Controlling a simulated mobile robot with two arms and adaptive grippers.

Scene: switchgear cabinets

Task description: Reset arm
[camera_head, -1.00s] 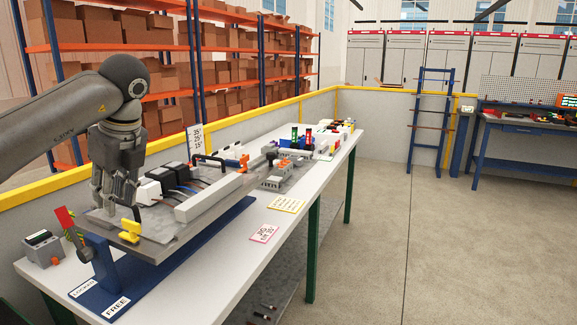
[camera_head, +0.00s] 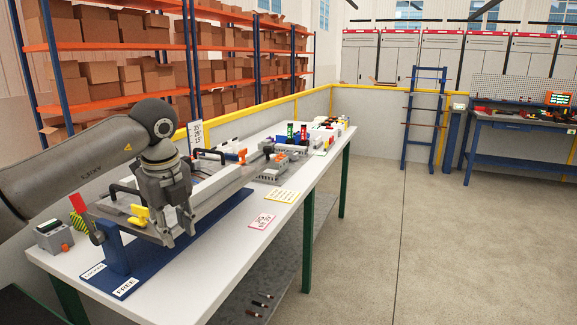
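My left gripper (camera_head: 179,237) points down over the grey panel on the table, just right of a yellow handle piece (camera_head: 138,216). Its two fingers look spread, with nothing seen between them. I cannot tell whether it touches the panel. The blue stand (camera_head: 115,253) under the panel carries the labels LOCKED (camera_head: 93,271) and FREE (camera_head: 126,287). A lever with a red end (camera_head: 78,203) stands tilted at the stand's left end. My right gripper is out of view.
A grey box with an orange button (camera_head: 53,237) stands at the table's left end. Red and green devices (camera_head: 297,133) stand farther back on the white table (camera_head: 215,261). Shelves with cartons are behind a yellow-topped low wall. The floor at right is clear.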

